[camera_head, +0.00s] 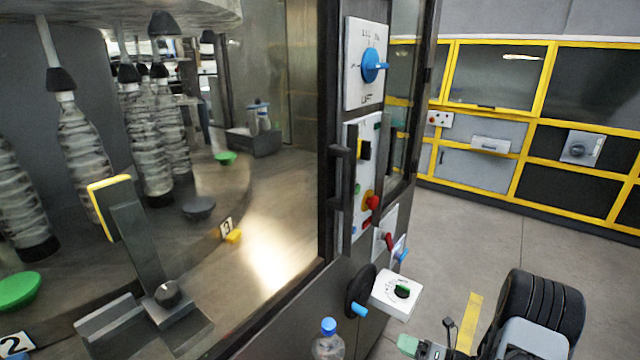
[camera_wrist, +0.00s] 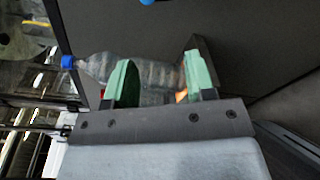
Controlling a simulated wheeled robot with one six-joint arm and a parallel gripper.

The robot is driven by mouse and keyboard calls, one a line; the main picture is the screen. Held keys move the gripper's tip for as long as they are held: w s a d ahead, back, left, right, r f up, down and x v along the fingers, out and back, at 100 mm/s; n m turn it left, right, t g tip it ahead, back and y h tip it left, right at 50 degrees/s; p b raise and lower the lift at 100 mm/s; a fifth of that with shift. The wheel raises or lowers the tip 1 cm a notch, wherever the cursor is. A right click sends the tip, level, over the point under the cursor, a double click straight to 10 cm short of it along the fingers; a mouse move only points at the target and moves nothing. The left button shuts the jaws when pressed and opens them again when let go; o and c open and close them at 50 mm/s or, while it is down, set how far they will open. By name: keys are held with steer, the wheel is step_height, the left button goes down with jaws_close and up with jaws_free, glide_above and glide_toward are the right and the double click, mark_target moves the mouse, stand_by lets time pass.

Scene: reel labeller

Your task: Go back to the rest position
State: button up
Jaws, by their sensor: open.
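My gripper (camera_head: 412,346) shows at the bottom edge of the head view, with green finger pads. In the wrist view my gripper (camera_wrist: 160,75) has its two green fingers wide apart, and no object is clamped between them. A clear bottle with a blue cap (camera_head: 328,346) stands at the bottom of the head view, left of my gripper with a gap between them. In the wrist view the bottle (camera_wrist: 93,68) appears sideways beyond the fingers, partly hidden by one of them. Its base is not clearly visible.
A labelling machine (camera_head: 365,290) with a dark frame, glass, switches and knobs stands close on the left. Several bottles hang or stand inside it. Grey floor (camera_head: 475,240) is free toward the yellow-framed cabinets (camera_head: 490,165).

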steer(key=s+a+r+n+g+h+p, duration=0.1)
steer(key=s+a+r+n+g+h, duration=0.15)
steer(key=s+n+g, duration=0.65)
steer(key=s+a+r+n+g+h, duration=0.2)
steer(key=r+n+g+h, duration=0.1)
steer(key=n, duration=1.1)
steer(key=s+a+r+n+t+h+p, duration=0.1)
steer(key=a+r+n+t+h, duration=0.1)
steer(key=r+n, duration=0.5)
steer(key=s+a+r+n+t+h+p, duration=0.1)
steer(key=r+n+t+h+p, duration=0.1)
steer(key=r+n+h, duration=0.4)
step_height(320, 180, up, 6)
steer(key=shift+s+a+f+n+t, duration=0.15)
steer(key=shift+a+f+n+t, duration=0.15)
steer(key=shift+n+t, duration=0.55)
steer(key=shift+h, duration=0.25)
